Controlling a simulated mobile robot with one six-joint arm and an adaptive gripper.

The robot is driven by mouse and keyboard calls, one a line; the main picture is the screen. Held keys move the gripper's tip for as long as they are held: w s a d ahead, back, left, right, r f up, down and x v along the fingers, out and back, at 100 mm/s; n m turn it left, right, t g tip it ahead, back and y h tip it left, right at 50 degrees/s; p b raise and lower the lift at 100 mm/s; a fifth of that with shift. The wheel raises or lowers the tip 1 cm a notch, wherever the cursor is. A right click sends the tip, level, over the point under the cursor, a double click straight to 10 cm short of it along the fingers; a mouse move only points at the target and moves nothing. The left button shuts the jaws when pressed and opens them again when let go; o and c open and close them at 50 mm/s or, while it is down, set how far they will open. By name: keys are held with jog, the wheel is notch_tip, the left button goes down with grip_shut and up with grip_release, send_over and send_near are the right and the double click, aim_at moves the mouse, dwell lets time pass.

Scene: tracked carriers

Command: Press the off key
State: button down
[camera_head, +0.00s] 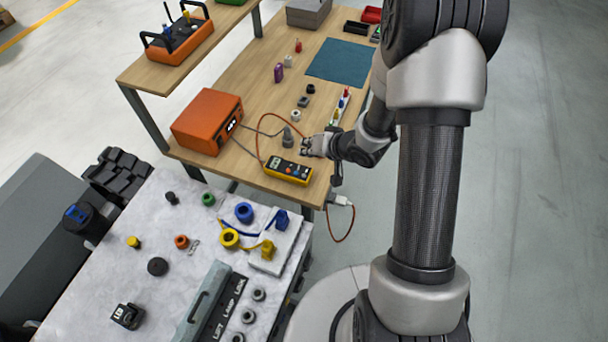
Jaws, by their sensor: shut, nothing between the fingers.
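My gripper (305,149) is shut and empty, low over the front right part of the wooden table, beside a grey knobbed piece (288,139). A yellow handheld meter (288,170) with a dark face and small coloured keys lies just in front of my gripper, at the table's near edge. An orange box (207,120) with a dark display stands to the left. No key marked off is readable on either; the markings are too small. I cannot tell whether my fingertips touch anything.
Red and grey cables run between the orange box and my gripper's area. A white strip with coloured plugs (341,106) lies behind. A teal mat (338,61) lies farther back. A pale bench (110,248) with coloured rings stands in front.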

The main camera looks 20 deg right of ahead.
jog(key=b, duration=0.7)
send_over(306, 175)
jog(key=f, duration=0.7)
jog(key=shift+w+d+f, duration=0.15)
jog(key=shift+w+f, duration=0.05)
jog(key=shift+f+b, duration=0.3)
jog(key=shift+f, duration=0.3)
jog(key=shift+f, duration=0.1)
jog(key=shift+f, duration=0.3)
jog(key=shift+f, duration=0.4)
dwell(0.4)
jog(key=shift+r, duration=0.15)
jog(key=shift+r+p, duration=0.7)
notch_tip(306, 175, up, 5)
jog(key=p, duration=0.5)
